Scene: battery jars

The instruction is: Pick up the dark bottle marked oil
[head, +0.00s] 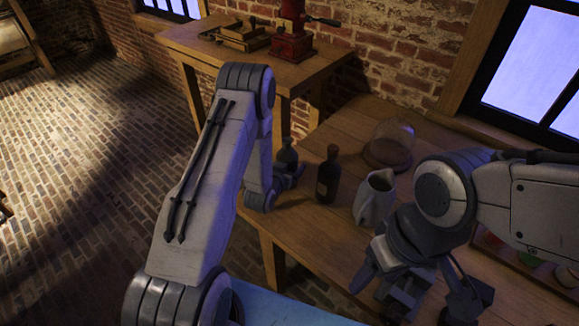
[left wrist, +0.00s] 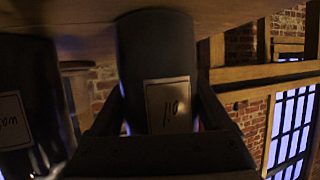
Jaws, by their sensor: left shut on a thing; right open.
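The dark bottle marked oil (left wrist: 158,60) fills the middle of the left wrist view, upside down there, with its pale label between my fingers. In the head view the dark bottle (head: 287,156) stands near the table's left edge, partly behind my arm. My left gripper (head: 291,176) is shut on it, low on its body. I cannot tell whether its base touches the table. My right gripper (head: 412,298) is open and empty at the lower right, over the table's front side.
A second dark bottle (head: 328,177), its label partly cut off in the left wrist view (left wrist: 22,95), stands just right of the held one. A pale jug (head: 375,198) and a glass dome (head: 390,143) stand further right. A red grinder (head: 291,35) is on the back table.

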